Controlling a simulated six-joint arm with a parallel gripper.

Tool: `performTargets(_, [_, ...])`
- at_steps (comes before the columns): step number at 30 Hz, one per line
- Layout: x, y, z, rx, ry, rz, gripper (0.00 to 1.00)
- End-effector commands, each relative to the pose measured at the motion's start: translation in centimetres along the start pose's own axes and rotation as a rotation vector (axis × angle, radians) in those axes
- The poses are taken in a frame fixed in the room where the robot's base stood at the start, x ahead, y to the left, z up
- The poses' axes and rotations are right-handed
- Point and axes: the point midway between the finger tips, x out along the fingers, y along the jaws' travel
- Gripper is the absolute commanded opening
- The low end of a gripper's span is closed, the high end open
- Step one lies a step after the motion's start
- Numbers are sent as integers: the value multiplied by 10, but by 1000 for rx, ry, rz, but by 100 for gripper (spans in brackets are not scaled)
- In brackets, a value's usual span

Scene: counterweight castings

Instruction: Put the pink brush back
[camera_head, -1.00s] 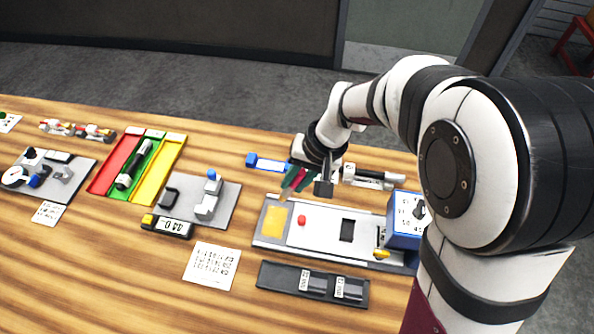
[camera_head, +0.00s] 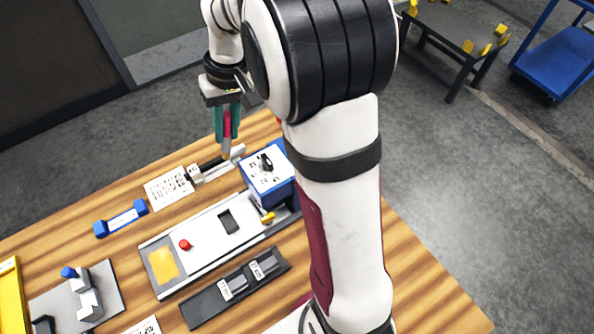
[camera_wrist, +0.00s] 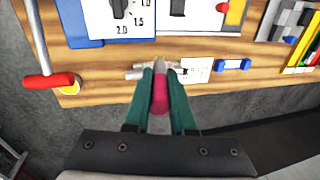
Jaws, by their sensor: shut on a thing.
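My gripper (camera_head: 227,126), with teal fingers, is shut on the pink brush (camera_head: 227,122). The brush hangs tip down between the fingers, its pale lower end (camera_head: 226,152) below them. In the head view it appears over the back edge of the table, by a pale holder with a black-handled tool (camera_head: 212,165); whether it touches is unclear. In the wrist view the pink handle (camera_wrist: 160,96) lies between both fingers, and its pale end overlaps the light bar-like parts (camera_wrist: 137,73) near the table edge.
A blue dial box (camera_head: 268,172) stands close to the right. A printed card (camera_head: 170,187) and blue bar (camera_head: 121,218) lie left. In front are a grey plate with a red knob (camera_head: 185,244) and a dark tray (camera_head: 205,310). The floor shows beyond the edge.

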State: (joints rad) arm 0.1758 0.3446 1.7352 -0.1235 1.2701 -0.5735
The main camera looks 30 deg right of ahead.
Motion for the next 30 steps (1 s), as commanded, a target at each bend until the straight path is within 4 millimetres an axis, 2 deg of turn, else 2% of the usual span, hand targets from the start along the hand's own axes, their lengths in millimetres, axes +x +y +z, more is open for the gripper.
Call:
performTargets(1, [-14, 28, -1, 34, 8, 18, 0])
performTargets(3, [-31, 64, 1, 68, 12, 44, 0])
performTargets(9, [-64, 139, 21, 150, 15, 97, 0])
performTargets(12, [-53, 173, 38, 135, 7, 120, 0])
performTargets(18, [-12, 213, 80, 18, -14, 167, 0])
performTargets(21, [4, 226, 98, -31, -20, 186, 0])
performTargets(24, [20, 233, 108, -60, -24, 197, 0])
performTargets(30, [61, 241, 110, -66, -24, 198, 0])
